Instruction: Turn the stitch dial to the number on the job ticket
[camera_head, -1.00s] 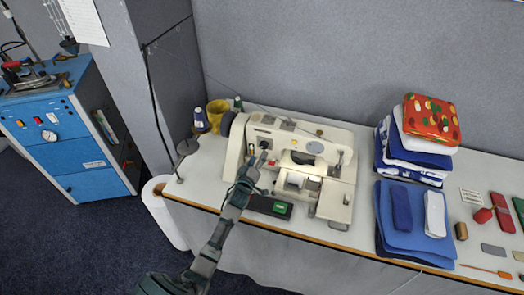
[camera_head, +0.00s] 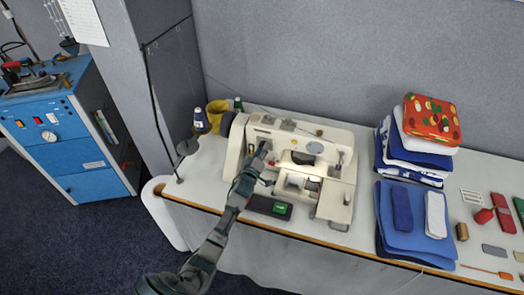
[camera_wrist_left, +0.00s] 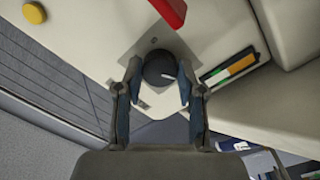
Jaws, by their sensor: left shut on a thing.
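The cream sewing machine (camera_head: 310,140) stands on the long table, left of its middle. The stitch dial (camera_wrist_left: 158,68) is a round dark knob with a white pointer mark on a grey plate in the left wrist view. My left gripper (camera_wrist_left: 159,82) is shut on the dial, one finger on each side. In the head view the left gripper (camera_head: 262,151) is at the machine's left front face and hides the dial. A small pale card with print (camera_head: 471,197) lies at the right; I cannot read it or tell whether it is the job ticket. My right gripper is not in view.
A red part (camera_wrist_left: 169,10) sits close beside the dial. A green-and-orange panel (camera_wrist_left: 232,66) is to its right. Blue cloths (camera_head: 412,250) and a folded stack (camera_head: 415,160) lie right of the machine.

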